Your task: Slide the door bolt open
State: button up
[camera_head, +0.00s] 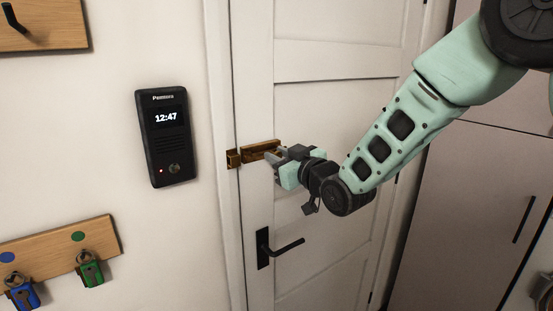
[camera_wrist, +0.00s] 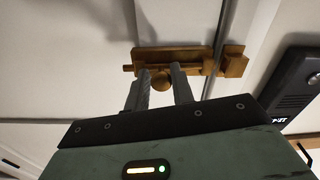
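The brass door bolt (camera_head: 259,149) is mounted on the white door, near its left edge in the head view. Its brass keeper (camera_head: 233,158) sits on the frame to the left. In the wrist view the bolt plate (camera_wrist: 175,56) is ahead, with the keeper (camera_wrist: 234,62) at its right. The round bolt knob (camera_wrist: 160,79) sits between the two grey fingers of my gripper (camera_wrist: 161,84), which look close against both its sides. A rod end shows at the plate's left; the rod seems to reach toward the keeper. In the head view my gripper (camera_head: 273,156) partly hides the bolt.
A black door handle (camera_head: 277,247) is below the bolt. A black intercom (camera_head: 163,137) hangs on the wall to the left. A wooden key rack (camera_head: 55,248) with padlocks is lower left. Dark cabinets (camera_head: 465,200) stand at the right.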

jog(key=shift+o, duration=1.3)
jog(key=shift+w+d, duration=0.15)
jog(key=shift+d, duration=0.1)
jog(key=shift+a, duration=0.1)
jog(key=shift+s, duration=0.2)
jog(key=b+v, duration=0.7)
jog(key=v, duration=1)
jog(key=shift+f, duration=0.1)
